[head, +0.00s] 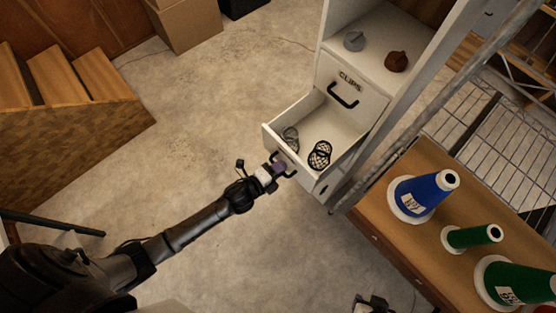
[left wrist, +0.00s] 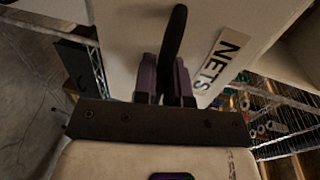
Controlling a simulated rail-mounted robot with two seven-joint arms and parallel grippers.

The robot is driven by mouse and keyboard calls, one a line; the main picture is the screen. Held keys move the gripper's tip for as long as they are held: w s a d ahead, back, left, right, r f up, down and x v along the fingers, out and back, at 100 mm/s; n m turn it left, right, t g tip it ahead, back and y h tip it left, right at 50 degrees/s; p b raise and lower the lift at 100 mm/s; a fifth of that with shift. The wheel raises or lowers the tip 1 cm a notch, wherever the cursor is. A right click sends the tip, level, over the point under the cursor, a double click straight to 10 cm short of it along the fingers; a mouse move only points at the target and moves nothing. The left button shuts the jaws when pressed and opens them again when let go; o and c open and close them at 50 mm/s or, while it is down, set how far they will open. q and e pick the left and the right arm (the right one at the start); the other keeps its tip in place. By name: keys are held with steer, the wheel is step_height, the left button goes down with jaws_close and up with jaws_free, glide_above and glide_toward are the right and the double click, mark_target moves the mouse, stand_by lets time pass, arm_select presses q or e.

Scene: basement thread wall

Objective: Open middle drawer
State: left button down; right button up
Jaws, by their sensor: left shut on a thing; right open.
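A white drawer (head: 318,122) stands pulled out from the white cabinet. Its front bears the label NETS (left wrist: 219,61) in the left wrist view, and black mesh items (head: 319,155) lie inside. My left gripper (head: 279,168) is shut on this drawer's dark bar handle (left wrist: 176,38), its purple fingers on either side of the bar. Above it, the drawer labelled CLIPS (head: 350,82), with a black handle (head: 343,96), is closed. My right gripper (head: 373,303) shows partly at the bottom edge of the head view, open and away from the cabinet.
A grey object (head: 354,41) and a brown object (head: 396,61) sit on the shelf above. A wooden bench (head: 400,248) with blue (head: 424,194) and green (head: 474,237) thread cones stands right. Wooden steps (head: 95,130) and cardboard boxes (head: 187,22) are left. The concrete floor between is clear.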

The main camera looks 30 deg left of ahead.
stand_by(0.3)
arm_select(q)
steer(key=c, duration=1.2)
jaws_free()
steer(key=shift+s, duration=0.1)
steer(key=v, duration=1.3)
steer(key=shift+s+a+r, duration=0.1)
steer(key=shift+s, duration=0.25)
